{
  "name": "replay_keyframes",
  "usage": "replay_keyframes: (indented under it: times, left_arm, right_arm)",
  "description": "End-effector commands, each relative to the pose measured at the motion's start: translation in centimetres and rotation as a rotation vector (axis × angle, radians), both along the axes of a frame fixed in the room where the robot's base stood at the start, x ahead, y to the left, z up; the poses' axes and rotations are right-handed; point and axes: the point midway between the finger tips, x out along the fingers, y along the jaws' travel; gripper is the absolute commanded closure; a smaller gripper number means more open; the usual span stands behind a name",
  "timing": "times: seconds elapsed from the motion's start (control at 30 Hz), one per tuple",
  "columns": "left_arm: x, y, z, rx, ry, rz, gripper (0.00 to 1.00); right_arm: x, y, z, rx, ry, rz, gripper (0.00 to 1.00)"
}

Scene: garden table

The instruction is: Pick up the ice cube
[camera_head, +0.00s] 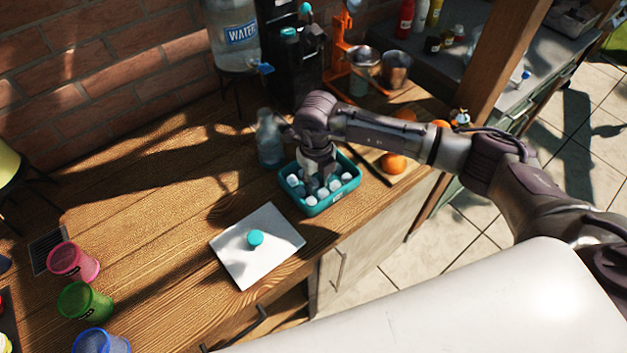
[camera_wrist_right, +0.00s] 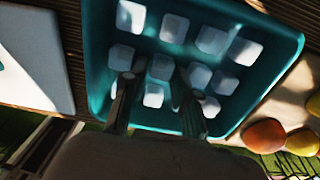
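Several whitish ice cubes lie in rows in a teal box (camera_head: 314,209) on the wooden table; one ice cube (camera_head: 311,200) shows near its front edge. My right gripper (camera_head: 322,182) reaches down from above into the box. In the right wrist view its two fingers (camera_wrist_right: 157,92) are apart, with an ice cube (camera_wrist_right: 153,96) showing between them and a gap on each side. Other cubes, such as one ice cube (camera_wrist_right: 174,28), lie beyond the fingertips. The gripper's body hides part of the box. My left gripper is not in view.
A white board with a teal round item (camera_head: 255,237) lies left of the box. A clear bottle (camera_head: 269,138) stands behind it, and oranges (camera_head: 394,163) lie to the right. Colored cups (camera_head: 85,301) stand at the left. The table's middle left is clear.

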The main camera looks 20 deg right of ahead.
Motion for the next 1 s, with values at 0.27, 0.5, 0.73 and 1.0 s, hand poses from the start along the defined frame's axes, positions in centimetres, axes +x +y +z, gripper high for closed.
replay_keyframes:
  times: [0.27,0.5,0.73,1.0]
  left_arm:
    - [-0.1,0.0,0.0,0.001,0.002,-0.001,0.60]
    - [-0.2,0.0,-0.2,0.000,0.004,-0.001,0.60]
    - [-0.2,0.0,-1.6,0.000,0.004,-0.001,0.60]
    - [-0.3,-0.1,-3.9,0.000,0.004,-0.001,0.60]
  right_arm:
    - [0.0,0.0,0.1,0.000,0.000,0.000,0.91]
    - [0.0,0.0,0.2,0.000,-0.001,0.000,0.91]
    - [0.1,0.0,2.3,0.002,-0.006,0.001,0.91]
    - [-4.1,-1.5,6.3,0.001,-0.005,0.004,0.91]
